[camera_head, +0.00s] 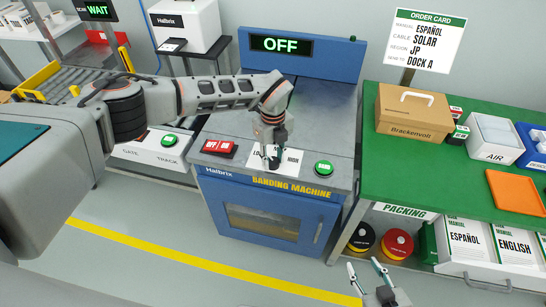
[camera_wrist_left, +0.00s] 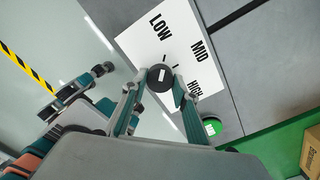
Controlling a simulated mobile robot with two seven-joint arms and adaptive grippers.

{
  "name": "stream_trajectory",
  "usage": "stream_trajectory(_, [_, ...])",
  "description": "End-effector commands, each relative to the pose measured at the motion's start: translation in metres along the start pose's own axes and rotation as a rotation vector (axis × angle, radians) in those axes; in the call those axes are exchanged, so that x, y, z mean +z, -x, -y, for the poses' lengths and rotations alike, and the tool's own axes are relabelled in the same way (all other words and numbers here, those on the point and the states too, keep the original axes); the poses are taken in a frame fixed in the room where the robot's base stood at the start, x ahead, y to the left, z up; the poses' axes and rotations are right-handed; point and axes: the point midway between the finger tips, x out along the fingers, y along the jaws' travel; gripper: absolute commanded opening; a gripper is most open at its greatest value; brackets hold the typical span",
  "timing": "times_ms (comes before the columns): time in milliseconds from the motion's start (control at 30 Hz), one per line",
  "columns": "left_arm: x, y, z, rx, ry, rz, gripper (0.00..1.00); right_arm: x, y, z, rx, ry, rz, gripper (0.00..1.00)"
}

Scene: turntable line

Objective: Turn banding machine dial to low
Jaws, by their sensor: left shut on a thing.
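The banding machine (camera_head: 275,205) is a blue cabinet with a grey top, and its display (camera_head: 281,46) reads OFF. The dial (camera_wrist_left: 160,77) is a round black knob on a white plate (camera_wrist_left: 176,45) marked LOW, MID and HIGH. My left gripper (camera_head: 272,160) comes down over the plate in the head view and hides most of the dial. In the left wrist view my left gripper (camera_wrist_left: 158,84) is shut on the dial, a finger on each side. I cannot tell which mark the dial points to. My right gripper (camera_head: 368,270) is open and empty, low over the floor.
A red OFF switch (camera_head: 219,147) sits left of the plate and a green button (camera_head: 324,168) right of it. The green packing table (camera_head: 450,178) adjoins on the right, with a cardboard box (camera_head: 412,114) and an orange tray (camera_head: 516,191). The floor in front is clear.

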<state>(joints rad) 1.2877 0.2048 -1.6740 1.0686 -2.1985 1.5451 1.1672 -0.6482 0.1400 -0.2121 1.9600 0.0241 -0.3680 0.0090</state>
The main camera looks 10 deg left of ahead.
Motion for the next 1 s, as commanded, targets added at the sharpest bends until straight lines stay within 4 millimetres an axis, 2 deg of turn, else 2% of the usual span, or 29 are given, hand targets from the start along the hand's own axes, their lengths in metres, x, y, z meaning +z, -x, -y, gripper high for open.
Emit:
stream_trajectory(367, [0.001,0.000,0.000,-0.001,0.006,0.001,0.07,0.001,0.000,0.000,0.000,0.000,0.002,0.40])
stream_trajectory(400, [0.001,0.000,0.000,-0.001,0.006,0.001,0.36,0.001,0.000,0.000,0.000,0.000,0.002,0.40])
stream_trajectory(433, [0.001,0.000,0.000,-0.001,0.006,0.001,0.44,0.001,0.000,0.000,0.000,0.000,0.002,0.40])
stream_trajectory(467, [0.001,0.000,0.000,-0.001,0.006,0.001,0.45,0.001,0.000,0.000,0.000,0.000,0.001,0.40])
stream_trajectory(833, [0.001,0.003,0.000,-0.001,0.004,0.001,0.45,-0.001,0.001,-0.001,0.001,0.002,-0.002,0.40])
stream_trajectory(1000, [0.002,0.023,0.001,-0.003,0.004,0.002,0.45,-0.001,0.001,0.000,0.000,0.001,-0.002,0.40])
